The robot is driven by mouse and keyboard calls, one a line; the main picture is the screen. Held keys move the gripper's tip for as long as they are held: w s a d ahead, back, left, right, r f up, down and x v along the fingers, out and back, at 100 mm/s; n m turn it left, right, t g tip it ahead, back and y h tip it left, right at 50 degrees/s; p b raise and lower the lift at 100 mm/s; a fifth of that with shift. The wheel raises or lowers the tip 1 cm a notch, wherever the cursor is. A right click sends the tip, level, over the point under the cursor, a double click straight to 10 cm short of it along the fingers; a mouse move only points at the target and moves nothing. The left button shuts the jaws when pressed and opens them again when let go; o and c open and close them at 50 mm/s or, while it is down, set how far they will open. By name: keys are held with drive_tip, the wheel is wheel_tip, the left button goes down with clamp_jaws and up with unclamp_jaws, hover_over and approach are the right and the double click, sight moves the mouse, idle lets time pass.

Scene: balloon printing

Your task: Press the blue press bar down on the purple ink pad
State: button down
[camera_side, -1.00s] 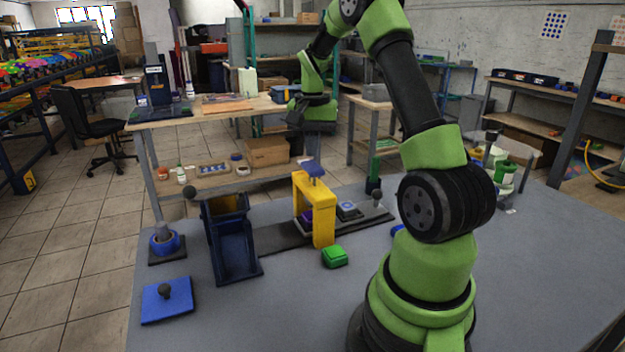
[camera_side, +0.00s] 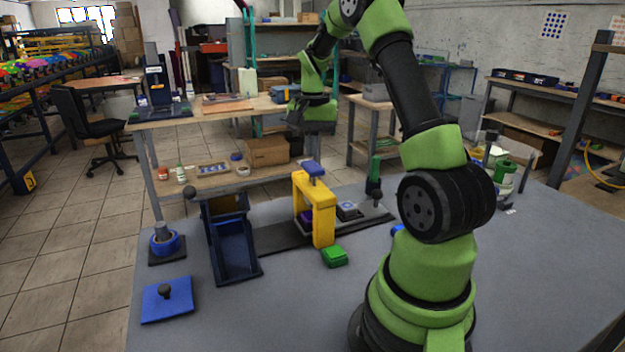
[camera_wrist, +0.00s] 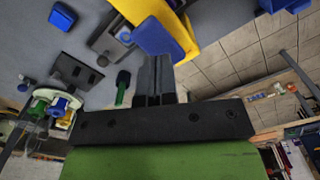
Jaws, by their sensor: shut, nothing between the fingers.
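The blue press bar (camera_side: 313,168) sits on top of a yellow press frame (camera_side: 323,215), raised above the base. The purple ink pad (camera_side: 305,216) is beneath the frame, partly hidden by its front post. In the wrist view the blue press bar (camera_wrist: 160,42) is just beyond the fingertips of my gripper (camera_wrist: 154,60), with the yellow frame (camera_wrist: 192,45) behind it. The fingers are shut together and empty. They overlap the bar's lower edge in that view; I cannot tell whether they touch it. The ink pad cannot be made out in the wrist view.
A green block (camera_side: 334,257) lies in front of the frame. A dark blue chute (camera_side: 235,245) stands left of it, with a blue plate (camera_side: 167,300) and a blue ring (camera_side: 165,243) farther left. A dark stamp-like block (camera_side: 348,210) is to its right.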

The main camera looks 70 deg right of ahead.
sight(313, 165)
drive_tip(key=shift+f, duration=0.1)
drive_tip(key=shift+f, duration=2.1)
wheel_tip(313, 165, up, 12)
drive_tip(key=shift+f, duration=0.15)
